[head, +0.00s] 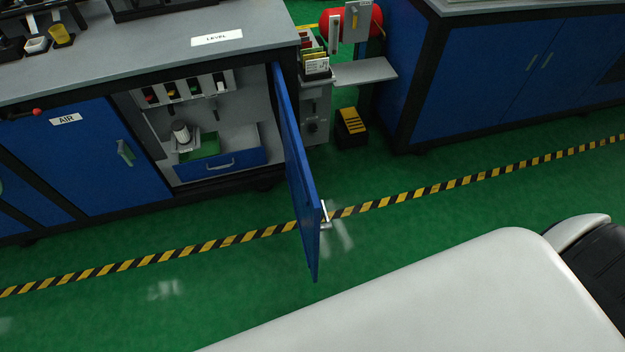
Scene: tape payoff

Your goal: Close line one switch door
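A blue cabinet door (297,172) stands wide open, hinged at the right side of its cabinet and swung out toward me over the floor. Its metal handle (325,215) is on the door's right-facing side near the free edge. The open cabinet (240,142) shows a row of small coloured switches or slots (185,90), a white cylinder (181,132) and a blue drawer (222,164) inside. I cannot read any line-one label on the door. Neither of my grippers shows in the head view.
A closed blue door by the AIR label (65,119) is at left. A small shelf (364,71) and a black-yellow step (351,125) stand right of the open cabinet. Another blue cabinet (480,75) is at right. Green floor (400,225) with a striped line is clear.

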